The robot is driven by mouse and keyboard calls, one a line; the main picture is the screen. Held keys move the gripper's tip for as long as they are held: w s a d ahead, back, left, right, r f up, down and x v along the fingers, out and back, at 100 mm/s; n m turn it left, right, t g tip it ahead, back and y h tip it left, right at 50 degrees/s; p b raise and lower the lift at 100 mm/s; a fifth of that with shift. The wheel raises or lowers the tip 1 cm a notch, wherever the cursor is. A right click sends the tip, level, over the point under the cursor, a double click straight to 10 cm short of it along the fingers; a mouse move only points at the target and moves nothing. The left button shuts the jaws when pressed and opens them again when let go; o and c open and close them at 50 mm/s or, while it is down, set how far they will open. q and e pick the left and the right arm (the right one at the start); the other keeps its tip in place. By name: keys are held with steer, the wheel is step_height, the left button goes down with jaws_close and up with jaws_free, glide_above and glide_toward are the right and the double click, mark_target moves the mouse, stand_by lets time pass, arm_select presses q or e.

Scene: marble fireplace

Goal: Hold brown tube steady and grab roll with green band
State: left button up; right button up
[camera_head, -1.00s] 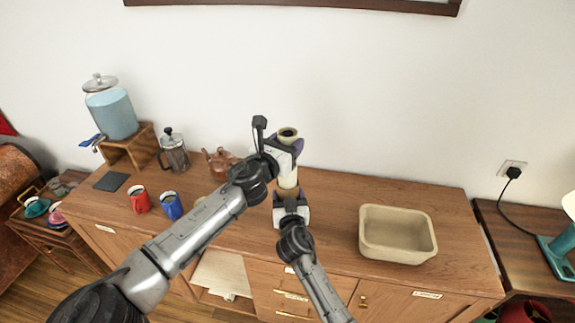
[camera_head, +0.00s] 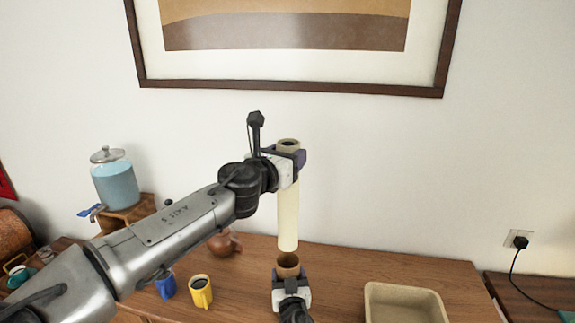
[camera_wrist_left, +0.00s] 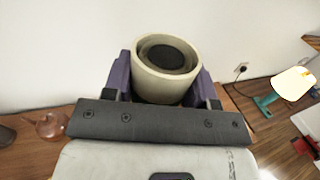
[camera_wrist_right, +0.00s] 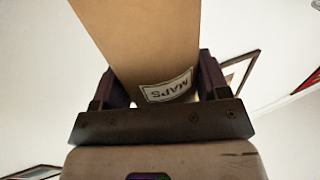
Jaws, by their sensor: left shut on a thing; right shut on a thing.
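A long cream roll (camera_head: 288,215) hangs upright in the head view. My left gripper (camera_head: 289,157) is shut around its upper part. The left wrist view shows the roll's round open end (camera_wrist_left: 167,75) between the fingers. No green band is clear now. The brown tube (camera_head: 288,262) stands upright below, with its dark open mouth facing up. The roll's lower end is just above this mouth, apparently clear of it. My right gripper (camera_head: 290,277) is shut on the tube.
On the wooden cabinet top (camera_head: 345,265), a yellow mug (camera_head: 201,291), a blue mug (camera_head: 166,286) and a brown teapot (camera_head: 224,243) stand to the left. A beige basin (camera_head: 405,303) is at the right. A framed picture (camera_head: 290,85) hangs behind, above the roll.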

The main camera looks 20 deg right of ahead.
steer(key=o, duration=1)
steer(key=shift+o, duration=0.2)
steer(key=v, duration=1.2)
